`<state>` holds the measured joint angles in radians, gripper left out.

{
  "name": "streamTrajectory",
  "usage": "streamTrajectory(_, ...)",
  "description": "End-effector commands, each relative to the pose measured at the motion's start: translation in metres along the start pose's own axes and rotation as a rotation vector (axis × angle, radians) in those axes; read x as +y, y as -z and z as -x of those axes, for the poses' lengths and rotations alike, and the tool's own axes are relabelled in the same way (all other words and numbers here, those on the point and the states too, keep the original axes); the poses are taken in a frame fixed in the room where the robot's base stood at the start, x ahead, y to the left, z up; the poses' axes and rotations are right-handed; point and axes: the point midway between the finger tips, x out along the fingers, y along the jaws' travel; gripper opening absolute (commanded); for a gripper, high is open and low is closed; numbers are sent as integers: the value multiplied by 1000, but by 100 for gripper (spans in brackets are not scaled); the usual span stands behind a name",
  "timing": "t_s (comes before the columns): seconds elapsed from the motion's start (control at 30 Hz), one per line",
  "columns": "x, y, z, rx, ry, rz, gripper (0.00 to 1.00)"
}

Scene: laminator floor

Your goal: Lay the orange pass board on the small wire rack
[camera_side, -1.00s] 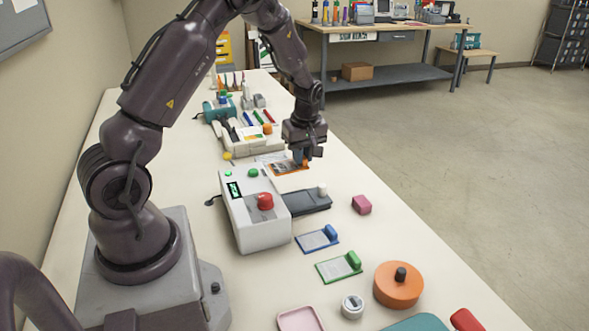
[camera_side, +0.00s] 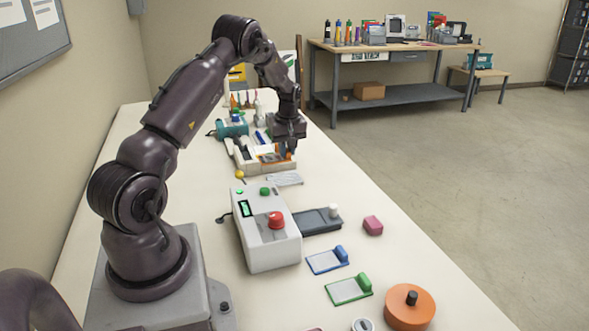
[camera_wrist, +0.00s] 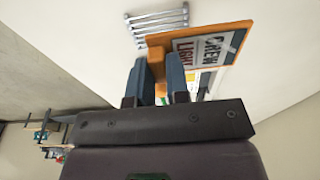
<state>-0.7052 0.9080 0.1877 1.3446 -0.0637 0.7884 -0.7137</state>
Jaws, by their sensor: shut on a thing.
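My gripper (camera_side: 287,153) is shut on the orange pass board (camera_side: 268,157), holding it by its orange grip end between two blue-grey fingers. The small wire rack (camera_side: 285,179) lies empty on the bench, just on the near side of the board in the side view. In the wrist view the rack (camera_wrist: 156,21) shows beyond the board's edge, partly covered by it. The board's height above the bench is hard to judge.
A pale tray (camera_side: 240,162) of pens and cards lies behind the board in the side view. The white laminator (camera_side: 268,240) stands nearer the camera, beside a dark plate (camera_side: 318,223). Blue (camera_side: 327,261) and green (camera_side: 349,289) boards lie in front.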

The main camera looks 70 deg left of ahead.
Motion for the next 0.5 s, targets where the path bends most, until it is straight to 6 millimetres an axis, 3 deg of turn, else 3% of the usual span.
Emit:
streamTrajectory(0.3, 30, 28, -50, -1, 2, 1, 0)
streamTrajectory(0.5, 38, 35, -64, 0, 1, 1, 0)
